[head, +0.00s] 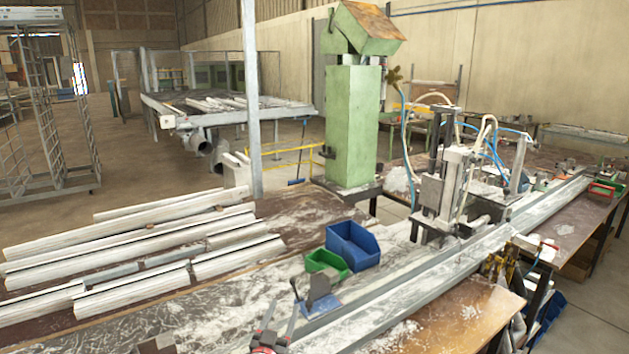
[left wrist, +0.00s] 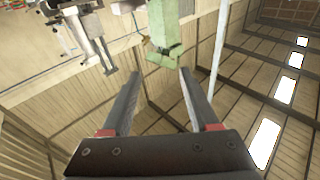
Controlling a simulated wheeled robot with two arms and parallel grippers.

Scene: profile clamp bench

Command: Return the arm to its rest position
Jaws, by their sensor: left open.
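My left gripper (head: 281,318) shows at the bottom edge of the head view, low and left of the middle, in front of the workbench. Its two dark fingers with red at their bases point up and stand apart. In the left wrist view the same gripper (left wrist: 161,72) is open, with nothing between its fingers. Beyond the fingers that view shows the hall wall, roof beams and bright windows, turned over. Most of my left arm is out of the head view. My right gripper is in neither view.
A green bin (head: 327,264) and a blue bin (head: 353,246) stand on the bench just beyond the gripper. White profiles (head: 130,235) lie at the left. A long metal rail (head: 440,272) with a clamp unit (head: 437,190) runs right. A green machine column (head: 351,125) stands behind.

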